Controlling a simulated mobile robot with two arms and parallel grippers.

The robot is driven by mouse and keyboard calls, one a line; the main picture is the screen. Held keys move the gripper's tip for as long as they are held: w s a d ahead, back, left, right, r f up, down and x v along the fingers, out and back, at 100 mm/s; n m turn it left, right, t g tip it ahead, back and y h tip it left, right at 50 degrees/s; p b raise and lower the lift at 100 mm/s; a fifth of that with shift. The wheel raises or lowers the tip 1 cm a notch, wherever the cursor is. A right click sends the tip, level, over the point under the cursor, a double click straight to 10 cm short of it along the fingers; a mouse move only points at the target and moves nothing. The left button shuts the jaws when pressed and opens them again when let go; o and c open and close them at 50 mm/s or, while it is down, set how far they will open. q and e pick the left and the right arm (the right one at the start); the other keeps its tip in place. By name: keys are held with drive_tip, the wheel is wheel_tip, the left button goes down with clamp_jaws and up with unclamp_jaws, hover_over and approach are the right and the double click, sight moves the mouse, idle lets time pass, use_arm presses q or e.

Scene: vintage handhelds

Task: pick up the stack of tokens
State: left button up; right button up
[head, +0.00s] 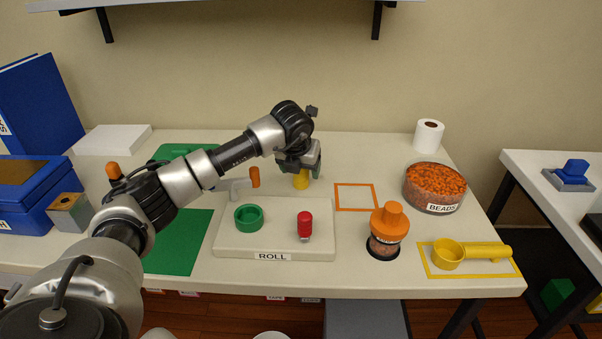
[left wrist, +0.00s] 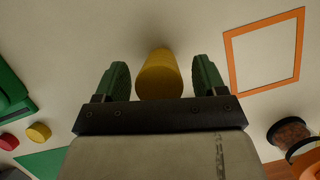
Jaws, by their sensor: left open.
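The stack of tokens appears as a yellow cylinder (head: 301,181) standing on the white table, right of the orange-handled grey tool. In the left wrist view the yellow stack (left wrist: 159,75) lies between my two green-padded fingers, with a gap showing on each side. My left gripper (head: 300,164) is open above and around the stack, and it hides the stack's upper part in the head view. The open fingers also show in the left wrist view (left wrist: 159,66). My right gripper is not in view.
An orange square outline (head: 374,197) lies right of the stack. A white ROLL board (head: 270,229) with a green ring (head: 248,217) and red-handled tool (head: 305,225) is in front.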

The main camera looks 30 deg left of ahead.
use_arm(q)
drive_tip(key=shift+c, duration=0.3)
drive_tip(key=c, duration=1)
drive_tip(key=r, duration=0.2)
drive_tip(key=d+r, duration=0.1)
drive_tip(key=r, duration=0.1)
drive_tip(key=shift+s+r, duration=0.1)
drive_tip(key=shift+r, duration=0.25)
drive_tip(key=s+d+r, duration=0.2)
drive_tip(key=d+r, duration=0.4)
drive_tip(key=d, duration=0.4)
drive_tip(key=shift+s+d+r, duration=0.15)
drive_tip(key=shift+s+r, duration=0.05)
drive_tip(key=shift+s, duration=0.15)
